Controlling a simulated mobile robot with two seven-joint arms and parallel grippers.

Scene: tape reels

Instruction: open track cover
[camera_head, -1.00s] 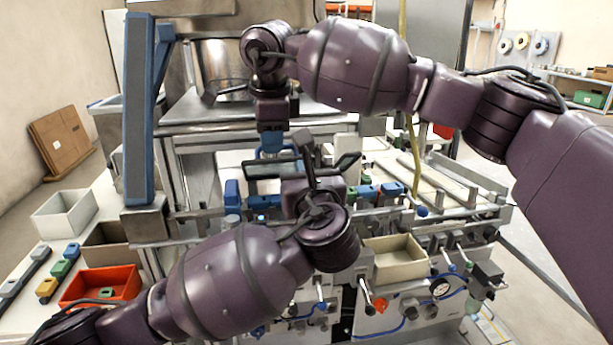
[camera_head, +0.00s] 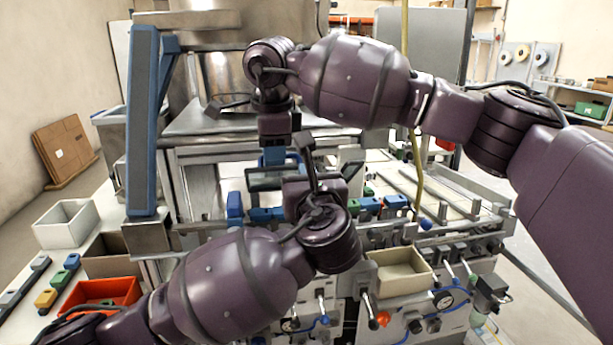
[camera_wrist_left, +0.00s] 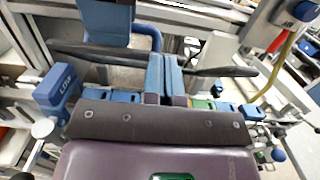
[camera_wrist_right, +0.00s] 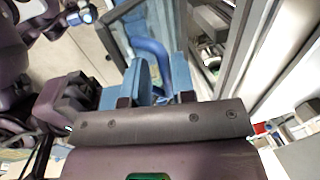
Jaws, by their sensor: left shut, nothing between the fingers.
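The track cover (camera_head: 268,181) looks like a clear panel in a grey frame at the middle of the machine, partly hidden behind my arms. Its blue loop handle (camera_wrist_right: 150,52) shows in the right wrist view. My right gripper (camera_head: 274,157) is above the cover. Its blue fingers (camera_wrist_right: 161,82) are apart, and the handle's lower part passes at or between them; I cannot tell whether they press on it. My left gripper (camera_head: 307,150) is in front of the cover. In the left wrist view its blue fingers (camera_wrist_left: 164,76) are together and empty.
A blue block (camera_wrist_left: 57,89) and a row of blue latches (camera_head: 265,214) stand close in front. A yellow hose (camera_head: 416,165) hangs to the right. A cream bin (camera_head: 399,273) sits lower right; a red bin (camera_head: 101,291) is at the left.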

